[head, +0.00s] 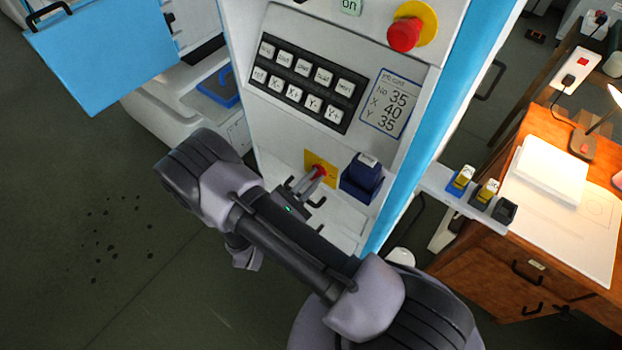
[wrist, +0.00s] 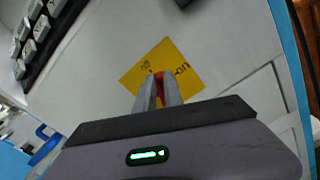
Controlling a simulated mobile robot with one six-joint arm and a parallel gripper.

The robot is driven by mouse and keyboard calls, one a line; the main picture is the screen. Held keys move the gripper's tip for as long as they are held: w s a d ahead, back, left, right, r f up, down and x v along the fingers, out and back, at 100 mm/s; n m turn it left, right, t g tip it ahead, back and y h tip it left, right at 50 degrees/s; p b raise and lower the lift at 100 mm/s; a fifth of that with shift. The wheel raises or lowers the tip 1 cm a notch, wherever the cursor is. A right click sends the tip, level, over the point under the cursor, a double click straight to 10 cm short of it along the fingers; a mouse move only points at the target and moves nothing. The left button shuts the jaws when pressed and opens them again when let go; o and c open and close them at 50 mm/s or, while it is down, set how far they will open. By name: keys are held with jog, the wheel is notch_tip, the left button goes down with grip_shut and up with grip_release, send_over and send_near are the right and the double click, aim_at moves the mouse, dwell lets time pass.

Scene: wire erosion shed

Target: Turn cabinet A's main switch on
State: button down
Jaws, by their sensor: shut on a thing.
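The main switch is a red handle (head: 319,171) on a yellow plate (head: 316,160), low on the front of the white cabinet (head: 284,148). My gripper (head: 315,176) is at the plate with its two fingers closed on the red handle. In the wrist view the fingers of my gripper (wrist: 158,88) stand either side of the red handle (wrist: 159,78), in front of the yellow plate (wrist: 150,68). The plate's lettering is partly hidden by the fingers, so I cannot read the switch position.
A dark blue block (head: 364,175) sits just right of the switch. A keypad (head: 305,82) and a red emergency button (head: 404,35) on yellow are above. A blue open panel (head: 98,52) is at upper left. A wooden desk (head: 480,285) stands at right. Floor at left is clear.

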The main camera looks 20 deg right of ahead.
jog(key=m+b, duration=0.2)
jog(key=m, duration=0.2)
jog(key=f+m+b, duration=0.1)
jog(key=m, duration=0.3)
jog(key=s+f+m+b, duration=0.1)
jog(key=m+b, duration=0.1)
jog(key=m, duration=0.2)
jog(key=shift+d+b, duration=0.3)
jog(key=shift+r+m, duration=0.1)
jog(key=shift+m, duration=0.3)
jog(key=c, duration=1.5)
grip_release()
jog(key=shift+o, duration=0.2)
jog(key=p+v, duration=0.2)
jog(key=v, duration=1.5)
jog(key=shift+a, duration=0.15)
